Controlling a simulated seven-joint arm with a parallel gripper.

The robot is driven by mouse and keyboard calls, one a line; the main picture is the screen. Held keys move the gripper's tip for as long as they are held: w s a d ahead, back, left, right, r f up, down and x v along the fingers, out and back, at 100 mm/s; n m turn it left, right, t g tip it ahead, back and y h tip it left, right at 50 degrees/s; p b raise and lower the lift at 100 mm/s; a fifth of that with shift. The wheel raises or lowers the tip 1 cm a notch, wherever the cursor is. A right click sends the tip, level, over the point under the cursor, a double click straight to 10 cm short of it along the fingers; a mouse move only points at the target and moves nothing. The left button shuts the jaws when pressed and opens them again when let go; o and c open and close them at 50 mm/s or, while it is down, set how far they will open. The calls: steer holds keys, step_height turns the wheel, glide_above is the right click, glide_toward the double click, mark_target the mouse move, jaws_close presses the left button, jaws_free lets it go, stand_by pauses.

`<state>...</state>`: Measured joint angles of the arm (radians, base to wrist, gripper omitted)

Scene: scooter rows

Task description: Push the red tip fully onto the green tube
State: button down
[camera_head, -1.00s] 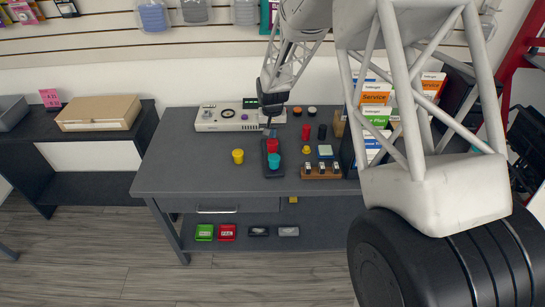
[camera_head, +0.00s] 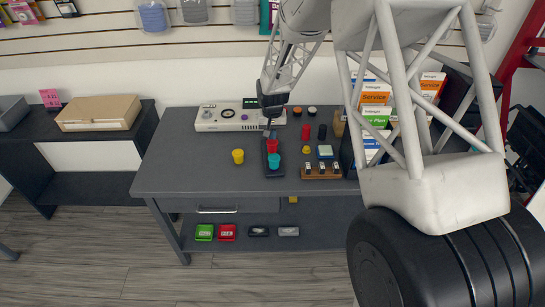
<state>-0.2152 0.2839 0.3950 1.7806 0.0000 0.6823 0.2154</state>
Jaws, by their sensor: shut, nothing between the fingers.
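A red piece (camera_head: 272,146), which looks like the red tip, stands on a narrow dark stand (camera_head: 268,174) on the grey table. A teal-green cylinder (camera_head: 274,161), perhaps the green tube, is on the same stand, just in front of the red piece. How far the red tip sits on any tube is too small to tell. My gripper (camera_head: 270,133) is shut and empty, pointing down just above or behind the red piece. Whether it touches the piece cannot be told.
A pale device (camera_head: 226,117) stands behind left. A yellow cylinder (camera_head: 238,157) is left of the stand. Another red cylinder (camera_head: 305,132), a black one (camera_head: 322,132) and a wooden rack (camera_head: 321,172) are to the right. Leaflets (camera_head: 376,95) stand farther right. The table's left part is clear.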

steer(key=shift+f, duration=1.5)
stand_by(0.8)
steer(key=shift+r, duration=0.1)
steer(key=shift+r, duration=1.65)
steer(key=shift+r, duration=0.15)
steer(key=shift+r, duration=2.4)
